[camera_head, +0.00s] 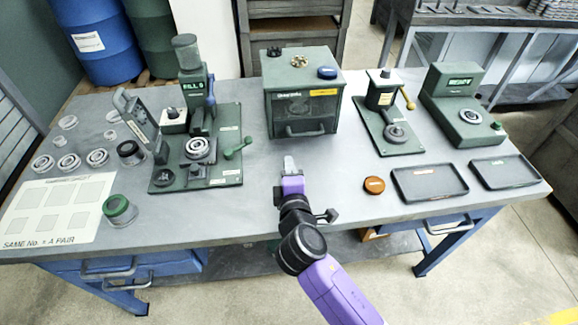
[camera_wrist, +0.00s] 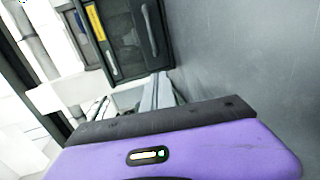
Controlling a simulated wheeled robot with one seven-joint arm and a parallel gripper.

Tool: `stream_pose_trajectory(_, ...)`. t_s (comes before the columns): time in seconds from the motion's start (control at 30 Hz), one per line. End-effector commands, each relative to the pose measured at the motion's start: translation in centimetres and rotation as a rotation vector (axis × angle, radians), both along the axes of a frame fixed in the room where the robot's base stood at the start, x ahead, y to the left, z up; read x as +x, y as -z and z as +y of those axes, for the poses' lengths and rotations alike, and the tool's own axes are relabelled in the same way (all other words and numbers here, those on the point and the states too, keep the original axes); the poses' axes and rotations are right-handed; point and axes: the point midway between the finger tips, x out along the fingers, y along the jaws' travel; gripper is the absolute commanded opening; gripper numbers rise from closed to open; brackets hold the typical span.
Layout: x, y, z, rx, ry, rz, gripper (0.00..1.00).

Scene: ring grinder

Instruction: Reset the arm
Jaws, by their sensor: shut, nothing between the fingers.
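My arm reaches in from the bottom right of the head view, and my gripper (camera_head: 289,162) is over the front middle of the grey table (camera_head: 310,192). The gripper is shut and empty, pointing away from me toward the green box machine (camera_head: 303,100). A gap of bare table lies between the fingertips and that machine. In the wrist view, the shut fingers (camera_wrist: 158,90) show behind the purple wrist housing, and the box machine (camera_wrist: 120,35) stands beyond them at the top.
Left are a green grinder (camera_head: 195,125), several metal rings (camera_head: 68,163), a green-topped jar (camera_head: 119,210) and a white mat (camera_head: 60,208). Right are a small press (camera_head: 385,112), a display device (camera_head: 459,105), an orange-brown disc (camera_head: 374,185) and two dark trays (camera_head: 430,183), (camera_head: 510,172). The table's centre is clear.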

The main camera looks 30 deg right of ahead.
Motion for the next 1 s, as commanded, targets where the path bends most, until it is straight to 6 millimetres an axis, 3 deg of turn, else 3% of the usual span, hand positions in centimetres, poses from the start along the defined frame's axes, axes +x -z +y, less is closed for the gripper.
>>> stream_pose_trajectory(0.53, 0.1, -0.1, 0.1, 0.014, -0.002, -0.011, 0.0)
stream_pose_trajectory(0.63, 0.8, -0.8, 1.3, 0.085, -0.042, -0.069, 0.0)
stream_pose_trajectory(0.7, 1.3, -2.3, 2.6, 0.175, -0.091, -0.142, 0.0)
stream_pose_trajectory(0.87, -1.7, -2.8, 5.8, 0.437, -0.208, -0.255, 0.0)
stream_pose_trajectory(1.0, -5.7, -2.7, 7.6, 0.631, -0.269, -0.31, 0.0)
